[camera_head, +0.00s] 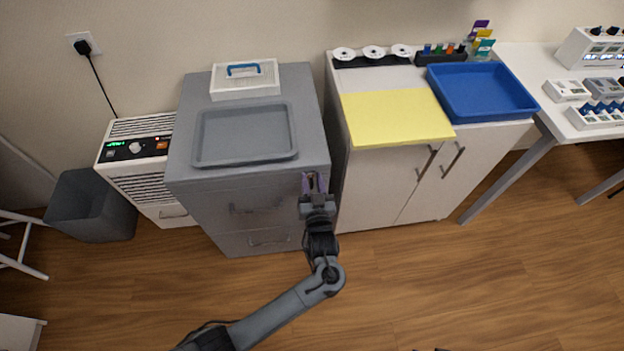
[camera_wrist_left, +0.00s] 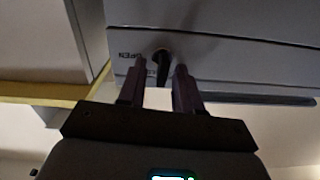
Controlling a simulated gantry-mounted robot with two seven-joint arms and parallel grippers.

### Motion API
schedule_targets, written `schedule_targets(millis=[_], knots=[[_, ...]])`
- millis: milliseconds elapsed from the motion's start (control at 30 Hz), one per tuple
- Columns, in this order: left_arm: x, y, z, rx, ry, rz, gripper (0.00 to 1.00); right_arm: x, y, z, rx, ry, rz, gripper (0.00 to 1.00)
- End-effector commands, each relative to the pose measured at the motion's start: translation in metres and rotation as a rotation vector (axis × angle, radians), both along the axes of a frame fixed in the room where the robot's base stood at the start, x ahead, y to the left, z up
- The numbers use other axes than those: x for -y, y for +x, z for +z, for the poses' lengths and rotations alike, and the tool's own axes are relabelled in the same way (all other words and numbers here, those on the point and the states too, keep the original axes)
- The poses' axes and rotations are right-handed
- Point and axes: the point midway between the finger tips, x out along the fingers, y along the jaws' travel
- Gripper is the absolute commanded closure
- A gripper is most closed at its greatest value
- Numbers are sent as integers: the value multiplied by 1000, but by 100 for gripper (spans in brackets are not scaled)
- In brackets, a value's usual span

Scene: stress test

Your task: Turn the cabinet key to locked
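The grey cabinet (camera_head: 240,185) stands left of centre in the head view, with drawers at its front. My left gripper (camera_head: 314,182) is at the upper right of its front face. In the left wrist view, a dark key (camera_wrist_left: 162,66) sticks out from a round lock in the cabinet face (camera_wrist_left: 220,45), beside lettering that reads OPEN. The fingers of my left gripper (camera_wrist_left: 159,88) are apart, one on each side of the key. A gap shows on the key's left; contact on its right is unclear. Only small dark tips, possibly my right gripper (camera_head: 430,349), show at the bottom edge.
A grey tray (camera_head: 245,157) and a white box (camera_head: 245,90) lie on the cabinet. A white cupboard (camera_head: 385,185) stands close on the right, with a yellow sheet (camera_head: 395,117) and blue tray (camera_head: 480,92) on top. The floor in front is clear.

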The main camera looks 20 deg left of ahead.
Motion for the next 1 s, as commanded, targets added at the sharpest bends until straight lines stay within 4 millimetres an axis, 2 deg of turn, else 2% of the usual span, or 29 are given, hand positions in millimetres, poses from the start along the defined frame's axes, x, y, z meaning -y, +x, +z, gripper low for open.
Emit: schedule_targets(millis=[200,400,433,1000], knots=[[0,0,0,0,0,0,68,2,-1,0,-2,-7,4,57],[0,0,0,0,0,0,98,2,-1,-1,-3,-8,5,57],[0,0,0,0,0,0,100,2,-1,-1,-3,-8,5,57],[-2,-1,0,65,-114,1,100,0,-1,-3,-3,1,-2,57]])
